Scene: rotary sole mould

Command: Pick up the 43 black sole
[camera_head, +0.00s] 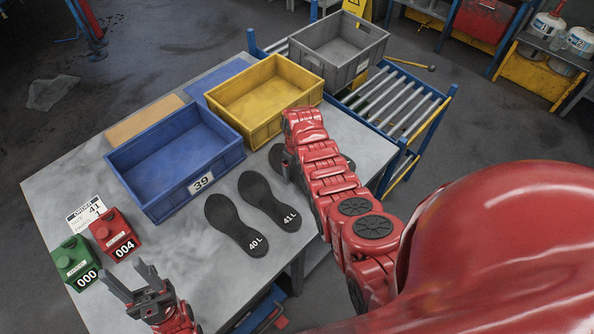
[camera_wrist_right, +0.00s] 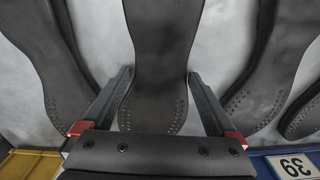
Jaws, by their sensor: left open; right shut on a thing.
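Several black soles lie in a row on the grey table. The front two read 40 L (camera_head: 235,225) and 41 L (camera_head: 268,200). A third sole (camera_head: 276,156) is mostly hidden behind my right arm; in the right wrist view it (camera_wrist_right: 162,40) runs between the fingers. No number shows on it, so I cannot tell whether it is the 43. Another sole (camera_wrist_right: 48,60) lies left of it in that view. My right gripper (camera_wrist_right: 158,82) is shut on the third sole, one finger along each side. My left gripper (camera_head: 128,279) is open and empty over the table's near-left part.
A blue crate (camera_head: 158,198) marked 39 and a yellow crate (camera_head: 243,123) stand behind the soles. A grey crate (camera_head: 338,70) sits on the roller conveyor (camera_head: 400,103) beyond.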

